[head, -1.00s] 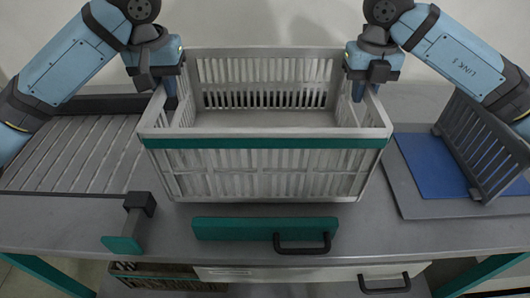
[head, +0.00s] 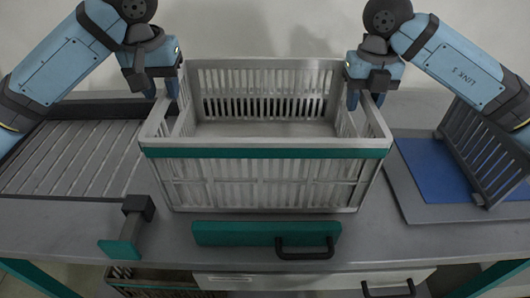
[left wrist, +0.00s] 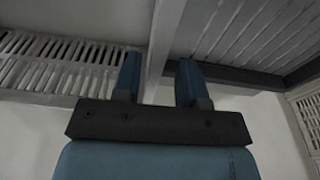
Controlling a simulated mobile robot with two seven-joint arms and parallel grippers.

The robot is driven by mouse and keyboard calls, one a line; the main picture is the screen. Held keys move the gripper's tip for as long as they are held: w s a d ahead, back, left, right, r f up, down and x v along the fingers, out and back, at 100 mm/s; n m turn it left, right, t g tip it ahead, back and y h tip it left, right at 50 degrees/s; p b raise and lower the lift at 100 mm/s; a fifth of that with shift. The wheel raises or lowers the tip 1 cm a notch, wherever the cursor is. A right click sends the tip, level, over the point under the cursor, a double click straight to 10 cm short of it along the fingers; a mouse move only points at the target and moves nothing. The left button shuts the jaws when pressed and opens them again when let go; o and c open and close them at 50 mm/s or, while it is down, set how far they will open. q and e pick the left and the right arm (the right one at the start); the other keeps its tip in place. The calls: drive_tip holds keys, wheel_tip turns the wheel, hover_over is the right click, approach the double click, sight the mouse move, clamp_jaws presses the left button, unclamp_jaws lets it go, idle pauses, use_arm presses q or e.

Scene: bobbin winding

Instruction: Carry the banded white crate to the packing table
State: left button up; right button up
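The white crate (head: 265,185) with a teal band (head: 265,153) stands upright and looks empty, on the grey tabletop (head: 300,222). My left gripper (head: 161,90) is at its left rim with its fingers apart, one on each side of the wall. In the left wrist view the crate's rim (left wrist: 166,40) runs between the two fingers of the left gripper (left wrist: 158,82), with a gap beside them. My right gripper (head: 365,99) is at the right rim, fingers apart around the wall. Whether the right fingers touch the wall is hard to tell.
A slatted grey surface (head: 70,160) lies left of the crate. A blue mat (head: 433,168) and a grey slatted rack (head: 480,150) are on the right. A teal block with a black handle (head: 265,233) and a teal-ended stop (head: 122,249) are at the front edge.

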drive_tip(key=shift+s+a+f, duration=0.15)
drive_tip(key=shift+f, duration=0.4)
use_arm(q)
drive_tip(key=r, duration=0.6)
drive_tip(key=shift+s, duration=0.3)
use_arm(e)
wheel_tip(320, 180, up, 9)
